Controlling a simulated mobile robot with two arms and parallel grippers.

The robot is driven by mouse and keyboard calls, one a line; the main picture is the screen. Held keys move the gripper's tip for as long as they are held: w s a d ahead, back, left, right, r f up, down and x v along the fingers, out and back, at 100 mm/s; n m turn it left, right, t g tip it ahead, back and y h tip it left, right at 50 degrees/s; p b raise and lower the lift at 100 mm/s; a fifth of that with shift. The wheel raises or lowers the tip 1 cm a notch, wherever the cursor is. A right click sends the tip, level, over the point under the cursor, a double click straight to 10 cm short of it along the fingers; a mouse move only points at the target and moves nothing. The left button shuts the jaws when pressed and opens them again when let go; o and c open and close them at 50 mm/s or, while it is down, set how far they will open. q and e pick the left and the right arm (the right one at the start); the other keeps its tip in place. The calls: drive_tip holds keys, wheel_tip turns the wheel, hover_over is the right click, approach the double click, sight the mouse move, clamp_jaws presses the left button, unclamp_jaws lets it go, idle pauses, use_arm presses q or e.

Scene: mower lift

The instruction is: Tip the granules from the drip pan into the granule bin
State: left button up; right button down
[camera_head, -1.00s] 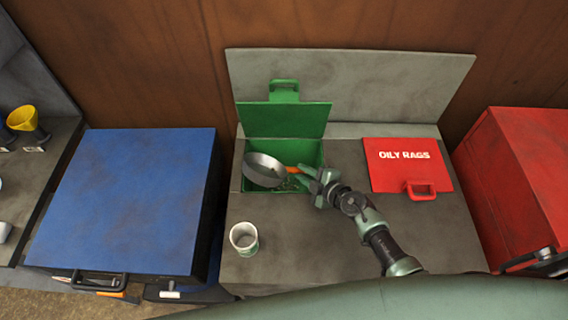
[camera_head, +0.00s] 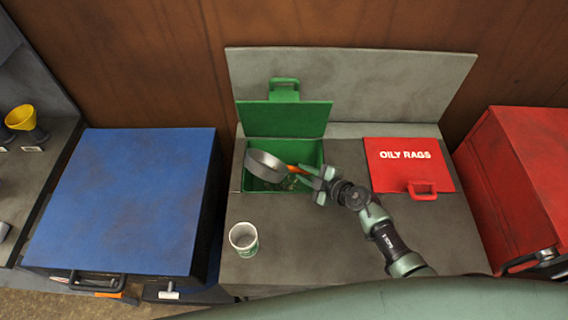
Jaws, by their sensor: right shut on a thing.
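The drip pan (camera_head: 265,165) is a round grey metal pan with an orange handle (camera_head: 294,169). It is tilted steeply over the green granule bin (camera_head: 314,156), its side turned toward me, so its inside is mostly hidden. The bin is set in the grey bench, and its green lid (camera_head: 286,119) stands open at the back. Some granules (camera_head: 285,184) show in the bin below the pan. My right gripper (camera_head: 313,176) is shut on the pan's handle at the bin's right edge. My left gripper is not in view.
A red OILY RAGS lid (camera_head: 408,166) lies closed on the bench at right. A white and green cup (camera_head: 244,239) stands at the front left of the bench. A blue cabinet (camera_head: 130,200) is at left and a red one (camera_head: 525,180) at right.

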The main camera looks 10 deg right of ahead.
drive_tip(key=shift+a+f+m+g+y+b, duration=0.15)
drive_tip(key=shift+m+g+y+b, duration=0.35)
drive_tip(key=shift+m+b, duration=0.35)
idle(0.6)
drive_tip(key=shift+s+a+f+m+g+y+b, duration=0.15)
drive_tip(key=shift+m+g+y+b, duration=0.4)
drive_tip(key=shift+b, duration=1.3)
drive_tip(key=shift+y+b, duration=0.25)
drive_tip(key=shift+b, duration=0.2)
drive_tip(key=shift+d+f+m+b, duration=0.1)
drive_tip(key=shift+d+m+b, duration=0.15)
drive_tip(key=shift+m+b, duration=0.4)
drive_tip(key=shift+w+d+y+b, duration=0.1)
drive_tip(key=shift+w+y+b, duration=0.15)
drive_tip(key=shift+b, duration=0.25)
drive_tip(key=shift+s+r+m+g+y+p, duration=0.1)
drive_tip(key=shift+r+m+g+y+p, duration=0.35)
drive_tip(key=shift+p, duration=0.75)
drive_tip(key=shift+r+p, duration=0.3)
drive_tip(key=shift+p, duration=0.1)
drive_tip(key=shift+s+a+m+y+p, duration=0.1)
drive_tip(key=shift+a+m+y+p, duration=0.1)
drive_tip(key=shift+m+y+p, duration=0.15)
